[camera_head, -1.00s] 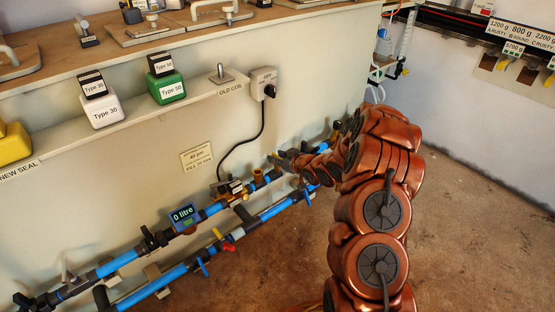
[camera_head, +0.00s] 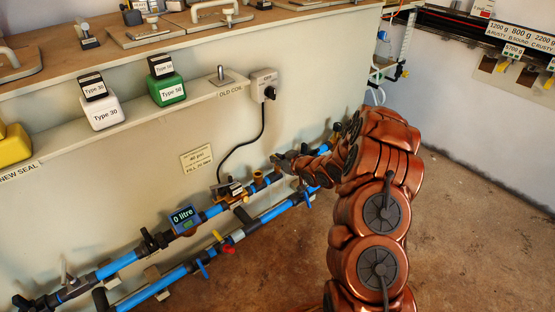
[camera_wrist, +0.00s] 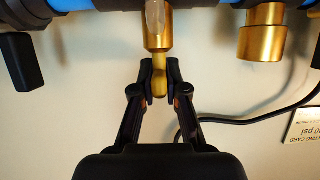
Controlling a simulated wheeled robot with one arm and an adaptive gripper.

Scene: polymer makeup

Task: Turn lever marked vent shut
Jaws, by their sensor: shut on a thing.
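My gripper (camera_wrist: 160,72) is shut on a short brass-coloured lever (camera_wrist: 159,88) in the wrist view, one dark finger on each side. The lever sticks out from a brass fitting (camera_wrist: 158,38) on the blue pipe at the top of that view. I see no readable vent mark on it. In the head view my gripper (camera_head: 281,160) is at the upper pipe line, right of the digital meter. The lever in its grasp cannot be made out there.
A meter reading "0 litre" (camera_head: 184,217) sits on the upper pipe. A lower blue pipe (camera_head: 165,285) carries a red lever (camera_head: 229,248) and a yellow lever (camera_head: 217,235). A black cable (camera_head: 246,141) hangs from the wall socket (camera_head: 263,82). The floor at right is clear.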

